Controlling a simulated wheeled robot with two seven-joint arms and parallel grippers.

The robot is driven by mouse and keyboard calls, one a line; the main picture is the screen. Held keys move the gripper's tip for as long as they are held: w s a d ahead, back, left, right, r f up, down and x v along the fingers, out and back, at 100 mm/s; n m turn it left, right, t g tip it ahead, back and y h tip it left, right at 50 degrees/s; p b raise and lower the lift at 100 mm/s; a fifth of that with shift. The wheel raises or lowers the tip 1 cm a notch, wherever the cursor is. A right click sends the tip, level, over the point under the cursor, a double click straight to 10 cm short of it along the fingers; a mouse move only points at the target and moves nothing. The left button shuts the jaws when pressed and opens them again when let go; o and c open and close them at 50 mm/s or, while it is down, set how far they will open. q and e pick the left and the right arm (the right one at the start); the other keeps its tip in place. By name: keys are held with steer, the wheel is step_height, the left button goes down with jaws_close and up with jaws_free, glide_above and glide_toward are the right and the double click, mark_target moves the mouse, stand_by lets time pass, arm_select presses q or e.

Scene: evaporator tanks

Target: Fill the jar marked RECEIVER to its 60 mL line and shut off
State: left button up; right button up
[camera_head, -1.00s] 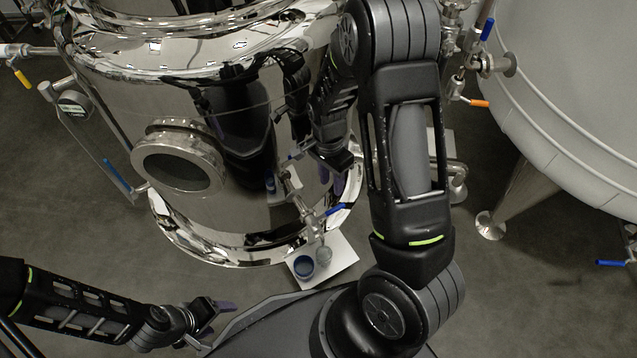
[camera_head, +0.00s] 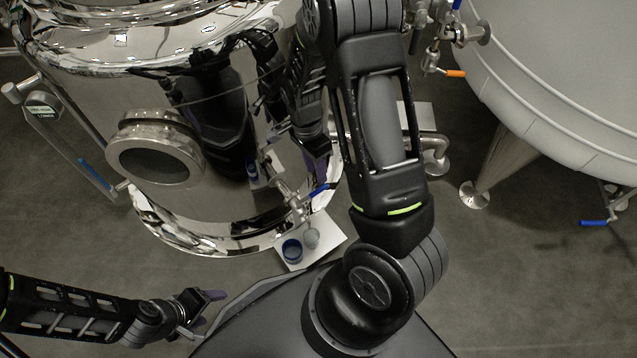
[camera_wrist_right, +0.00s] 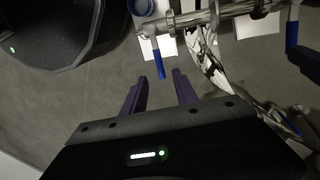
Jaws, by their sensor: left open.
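No label or fill line is readable. A blue-handled valve (camera_head: 318,191) is on the tank's outlet above the jar. In the right wrist view a blue handle (camera_wrist_right: 158,60) hangs beyond my right gripper (camera_wrist_right: 162,77), which is open and empty. My left gripper (camera_head: 212,304) is open and empty, low at left.
A round sight port (camera_head: 155,160) juts from the tank, with a gauge (camera_head: 42,103) left of it. A large grey vessel (camera_head: 560,90) on legs stands at right, with an orange-handled valve (camera_head: 456,73) beside it. Open floor lies right of my right arm.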

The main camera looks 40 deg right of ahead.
mark_target(319, 189)
steer(key=f+b, duration=0.1)
steer(key=f, duration=0.2)
steer(key=s+f+b, duration=0.1)
steer(key=f, duration=0.2)
steer(key=shift+s+f, duration=0.1)
steer(key=shift+s, duration=0.05)
jaws_close()
stand_by(1.3)
